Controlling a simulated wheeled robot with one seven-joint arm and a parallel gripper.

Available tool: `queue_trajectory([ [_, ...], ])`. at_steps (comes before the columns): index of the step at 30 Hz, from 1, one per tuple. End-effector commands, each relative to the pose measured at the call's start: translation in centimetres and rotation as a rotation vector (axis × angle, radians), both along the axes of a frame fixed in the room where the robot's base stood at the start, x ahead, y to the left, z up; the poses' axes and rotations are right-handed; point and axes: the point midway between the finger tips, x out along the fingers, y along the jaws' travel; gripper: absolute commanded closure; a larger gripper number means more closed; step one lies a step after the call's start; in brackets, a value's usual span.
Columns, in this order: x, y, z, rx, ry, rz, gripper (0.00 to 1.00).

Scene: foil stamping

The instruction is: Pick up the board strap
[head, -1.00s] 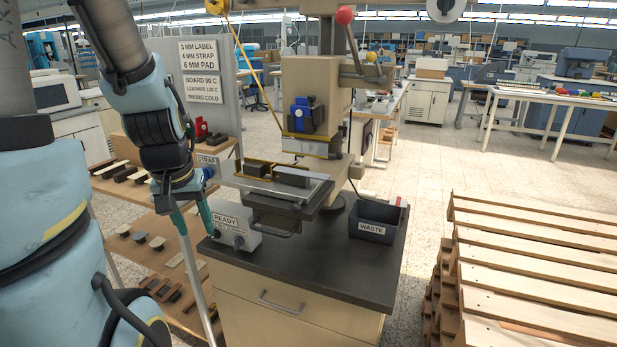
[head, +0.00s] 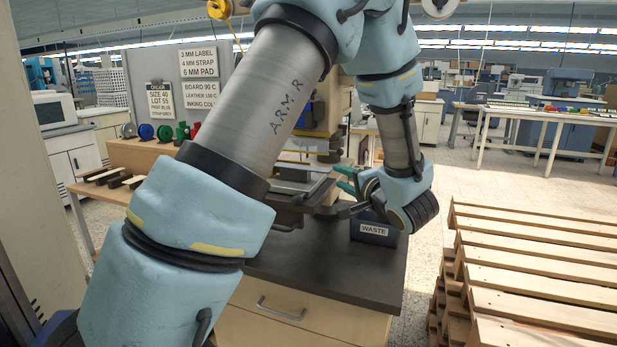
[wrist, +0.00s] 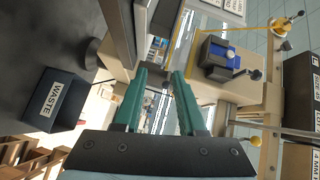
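My gripper (head: 345,181) is in front of the press, on its right side near the waste bin. In the wrist view its two teal fingers (wrist: 160,73) stand apart with nothing between them. Several strap-like pieces (head: 105,177), some pale and some dark, lie on the wooden shelf at the left in the head view. I cannot tell which of them is the board strap. My arm hides part of the shelf and most of the press. No strap is clear in the wrist view.
The press bed (head: 296,187) is partly visible behind my arm. The waste bin (head: 375,230) stands on the dark cabinet top (head: 325,268); it also shows in the wrist view (wrist: 56,98). A wooden pallet stack (head: 540,265) fills the lower right. Coloured reels (head: 165,132) stand behind the shelf.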

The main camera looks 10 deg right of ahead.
Motion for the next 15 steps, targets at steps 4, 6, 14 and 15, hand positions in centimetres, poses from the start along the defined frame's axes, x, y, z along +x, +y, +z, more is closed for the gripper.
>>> queue_trajectory([
  [4,-2.4,-0.5,-0.4,0.171,-0.031,0.075,0.60],
  [6,-2.7,-0.5,-0.2,0.208,-0.036,0.094,0.60],
  [14,0.5,1.1,0.1,0.223,-0.036,0.107,0.60],
  [15,1.0,1.3,0.1,0.223,-0.037,0.105,0.60],
])
